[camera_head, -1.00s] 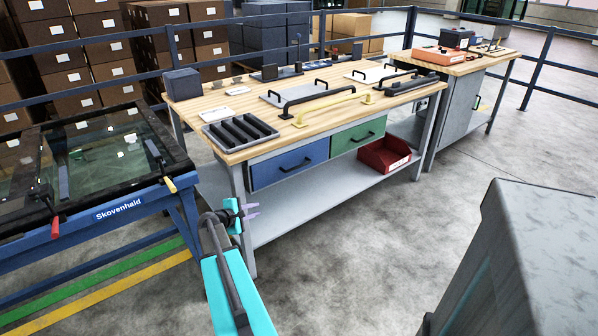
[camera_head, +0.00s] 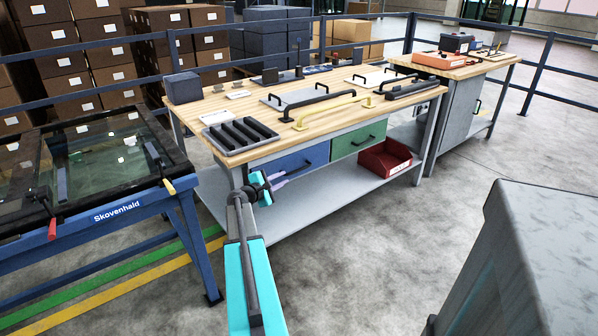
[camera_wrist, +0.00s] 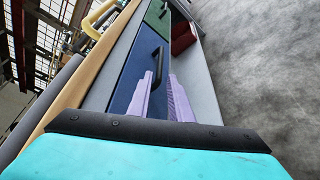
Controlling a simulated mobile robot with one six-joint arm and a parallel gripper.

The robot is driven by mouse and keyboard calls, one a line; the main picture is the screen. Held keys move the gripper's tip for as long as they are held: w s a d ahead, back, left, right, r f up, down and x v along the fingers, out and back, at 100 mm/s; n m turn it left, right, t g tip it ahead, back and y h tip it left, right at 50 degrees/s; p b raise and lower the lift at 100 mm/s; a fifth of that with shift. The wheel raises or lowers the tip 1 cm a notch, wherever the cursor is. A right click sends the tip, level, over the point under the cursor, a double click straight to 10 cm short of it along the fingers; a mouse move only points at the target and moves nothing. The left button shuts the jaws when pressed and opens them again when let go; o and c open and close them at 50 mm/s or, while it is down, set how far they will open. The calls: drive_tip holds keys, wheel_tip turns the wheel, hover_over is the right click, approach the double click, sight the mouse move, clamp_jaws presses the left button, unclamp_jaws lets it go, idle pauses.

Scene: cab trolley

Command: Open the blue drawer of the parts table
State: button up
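The parts table (camera_head: 222,165) has a wooden top and grey legs. Its blue drawer (camera_head: 318,153) sits under the top at the left of a green drawer (camera_head: 352,138), its front about flush with it, shut. A dark bar handle is on the blue front; it shows clearly in the wrist view (camera_wrist: 159,58). My gripper (camera_head: 282,179) is in front of the blue drawer, partly hiding its left part. In the wrist view its two purple fingers (camera_wrist: 162,76) are apart with nothing between them, pointing toward the handle. Whether they touch the handle I cannot tell.
A red bin (camera_head: 384,160) stands on the lower shelf at the right. A blue-framed glass trolley (camera_head: 118,212) stands close at the left. Handles and a dark slotted tray (camera_head: 240,134) lie on the tabletop. Floor in front is clear; a grey casing (camera_head: 530,260) fills the lower right.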

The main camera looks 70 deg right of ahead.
sight(297, 171)
drive_tip(key=shift+p+x, duration=0.3)
drive_tip(key=shift+x, duration=6.45)
clamp_jaws()
